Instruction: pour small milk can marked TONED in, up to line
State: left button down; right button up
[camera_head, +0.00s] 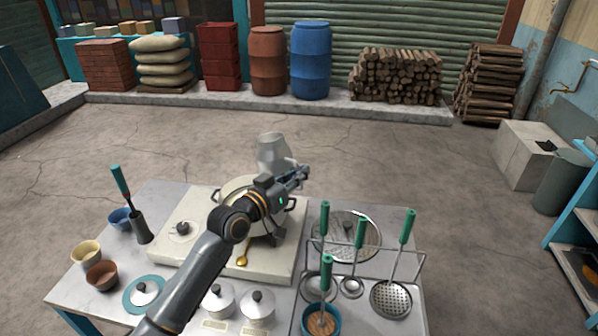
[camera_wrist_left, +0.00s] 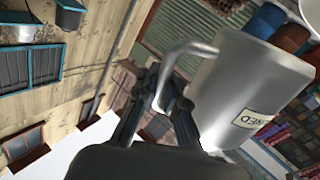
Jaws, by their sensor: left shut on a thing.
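The small grey metal milk can (camera_head: 272,152) is held in the air at the far side of the stove, tilted. In the left wrist view the can (camera_wrist_left: 250,85) shows a label with letters ending in "NED". My left gripper (camera_head: 297,178) is shut on its handle (camera_wrist_left: 185,50), and the gripper (camera_wrist_left: 162,92) is beside the can body. A wide pan (camera_head: 229,191) with side handles sits on the white stove (camera_head: 200,262), partly hidden by my left arm. Its contents and any line inside are hidden, and no milk stream is visible. My right gripper is out of view.
A rack (camera_head: 370,250) with several green-handled ladles stands on the right, near a round metal lid (camera_head: 356,222). Lidded labelled pots (camera_head: 257,306) stand at the front. Bowls (camera_head: 87,252) and a dark holder (camera_head: 141,226) are on the left. Floor beyond the table is clear.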

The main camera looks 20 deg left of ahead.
aim_at(290, 162)
pick_arm(q)
jog(key=shift+s+d+r+n+p, duration=0.1)
jog(key=shift+d+r+n+p, duration=0.05)
jog(key=shift+r+n+p, duration=0.55)
jog(key=shift+d+r+n+p, duration=0.15)
jog(key=shift+r+n+p, duration=0.3)
jog(key=shift+p, duration=0.3)
jog(key=shift+d+f+n, duration=0.1)
jog(key=shift+f+n, duration=0.6)
jog(key=shift+n, duration=0.45)
jog(key=shift+a+n+p, duration=0.2)
jog(key=shift+n+p, duration=0.4)
jog(key=shift+n, duration=0.5)
jog(key=shift+a+r+n+p, duration=0.15)
jog(key=shift+n+p, duration=0.15)
jog(key=shift+n, duration=0.2)
jog(key=shift+w+a+r+n+p, duration=0.25)
jog(key=shift+a+n+p, duration=0.3)
jog(key=shift+n, duration=0.45)
jog(key=shift+a+r+n+p, duration=0.3)
jog(key=shift+n+p, duration=0.15)
jog(key=shift+n, duration=0.15)
jog(key=shift+w+a+r+n, duration=0.15)
jog(key=shift+a+n, duration=0.1)
jog(key=shift+n, duration=0.15)
